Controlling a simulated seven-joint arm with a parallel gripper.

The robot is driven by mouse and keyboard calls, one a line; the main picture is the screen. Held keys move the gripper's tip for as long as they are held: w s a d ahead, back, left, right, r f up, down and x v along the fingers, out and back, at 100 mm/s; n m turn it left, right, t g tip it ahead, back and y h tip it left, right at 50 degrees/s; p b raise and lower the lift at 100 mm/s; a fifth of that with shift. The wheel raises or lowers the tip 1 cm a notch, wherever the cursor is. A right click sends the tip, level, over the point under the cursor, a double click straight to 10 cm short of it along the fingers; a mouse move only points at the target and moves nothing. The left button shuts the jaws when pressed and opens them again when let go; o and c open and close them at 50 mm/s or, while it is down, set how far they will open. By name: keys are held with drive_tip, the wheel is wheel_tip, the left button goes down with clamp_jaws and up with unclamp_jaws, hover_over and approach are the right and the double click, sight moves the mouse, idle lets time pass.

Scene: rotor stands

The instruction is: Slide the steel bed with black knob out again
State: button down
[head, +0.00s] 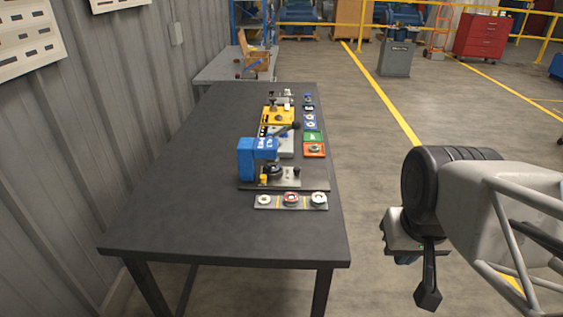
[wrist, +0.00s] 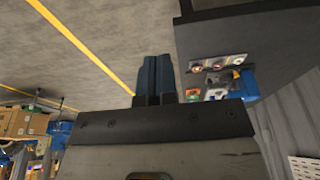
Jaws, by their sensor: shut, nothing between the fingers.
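A blue press-like stand (head: 246,160) sits on a dark base plate (head: 300,186) near the table's front right. A small steel piece with a black knob (head: 297,170) is on the plate, right of the blue body; it looks like the steel bed, but it is too small to tell how far in it sits. My gripper (head: 406,259) hangs right of the table, well apart from the stand. Its dark fingers (wrist: 152,72) are together and empty.
The dark table (head: 180,190) has free room on its left and front. A strip with several round gauges (head: 278,201) lies in front of the stand. A black-ball lever (head: 288,128), a yellow unit (head: 276,114) and coloured panels (head: 312,137) stand behind. Open floor lies right.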

drive_tip(key=c, duration=1.8)
unclamp_jaws()
